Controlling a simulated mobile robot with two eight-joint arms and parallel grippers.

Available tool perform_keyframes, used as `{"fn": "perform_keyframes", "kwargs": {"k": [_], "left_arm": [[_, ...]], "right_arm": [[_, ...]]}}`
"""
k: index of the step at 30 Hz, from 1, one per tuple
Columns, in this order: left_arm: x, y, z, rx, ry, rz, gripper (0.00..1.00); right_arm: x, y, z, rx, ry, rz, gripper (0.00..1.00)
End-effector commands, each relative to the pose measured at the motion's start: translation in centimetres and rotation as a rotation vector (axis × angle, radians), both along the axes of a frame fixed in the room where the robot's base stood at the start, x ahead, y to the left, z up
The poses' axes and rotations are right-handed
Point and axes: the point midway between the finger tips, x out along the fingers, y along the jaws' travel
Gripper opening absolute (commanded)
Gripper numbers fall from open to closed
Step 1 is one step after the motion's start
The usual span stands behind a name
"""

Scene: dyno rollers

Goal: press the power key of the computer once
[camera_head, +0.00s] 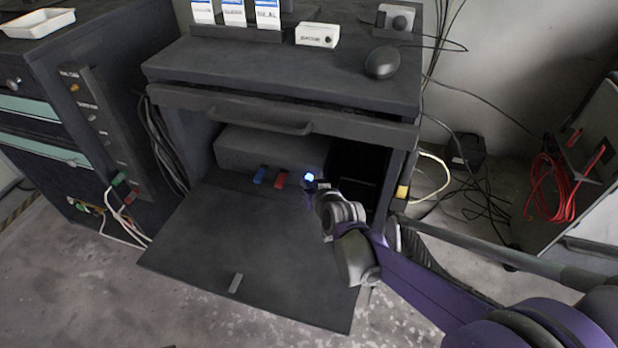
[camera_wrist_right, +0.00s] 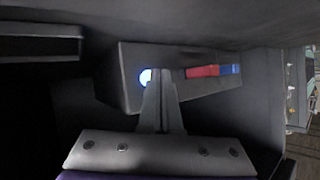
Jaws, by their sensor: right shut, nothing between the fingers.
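The computer (camera_head: 262,147) is a dark grey box inside the open lower compartment of the cabinet. It also shows in the right wrist view (camera_wrist_right: 130,62). Its power key (camera_head: 309,177) glows blue-white at the right of its front face; in the right wrist view the glowing key (camera_wrist_right: 146,77) is partly hidden behind the fingers. My right gripper (camera_head: 311,187) is shut and empty, with its fingertips close to the key. I cannot tell whether they touch it. My left gripper is not in view.
The flap (camera_head: 200,240) is folded down in front. A drawer front with a handle (camera_head: 260,122) hangs above. Cables (camera_head: 480,190) lie at the right.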

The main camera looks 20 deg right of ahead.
Motion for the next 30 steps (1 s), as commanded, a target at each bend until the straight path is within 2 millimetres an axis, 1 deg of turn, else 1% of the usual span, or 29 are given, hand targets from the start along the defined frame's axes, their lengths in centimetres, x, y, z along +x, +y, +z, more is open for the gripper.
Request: {"fn": "perform_keyframes", "kwargs": {"k": [30], "left_arm": [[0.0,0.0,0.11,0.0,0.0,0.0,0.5]], "right_arm": [[0.65,-0.43,0.01,0.0,0.0,0.0,0.0]]}}
